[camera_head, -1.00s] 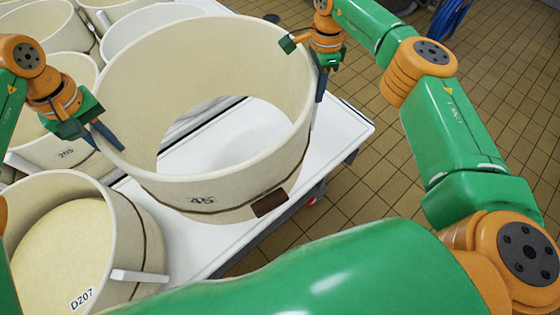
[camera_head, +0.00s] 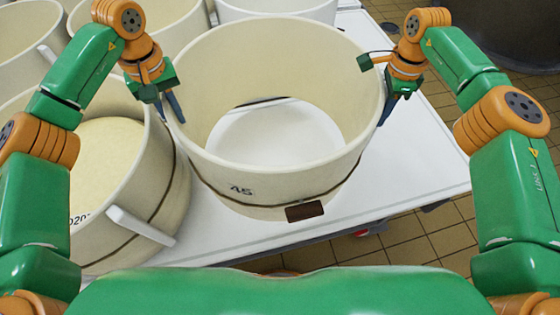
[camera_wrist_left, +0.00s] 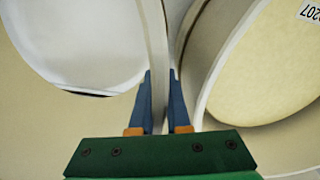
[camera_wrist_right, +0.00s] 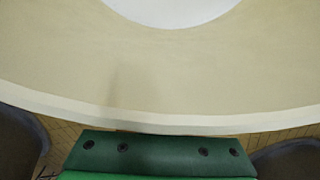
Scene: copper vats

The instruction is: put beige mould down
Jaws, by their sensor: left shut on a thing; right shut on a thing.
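The beige mould (camera_head: 270,180) is a large open ring marked 45, with a dark brown patch low on its near side. It is upright over the white table top (camera_head: 400,190), which shows through its open bottom. I cannot tell whether its lower edge touches the table. My left gripper (camera_head: 172,108) is shut on the mould's left rim; in the left wrist view its blue fingers (camera_wrist_left: 160,105) straddle the wall. My right gripper (camera_head: 388,108) is shut on the right rim. In the right wrist view the mould's wall (camera_wrist_right: 160,75) fills the picture and the fingertips are hidden.
More moulds (camera_head: 25,30) stand behind and left. The table is bare to the right, ending above a tiled floor (camera_head: 445,225). A dark vat (camera_head: 510,30) is at back right.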

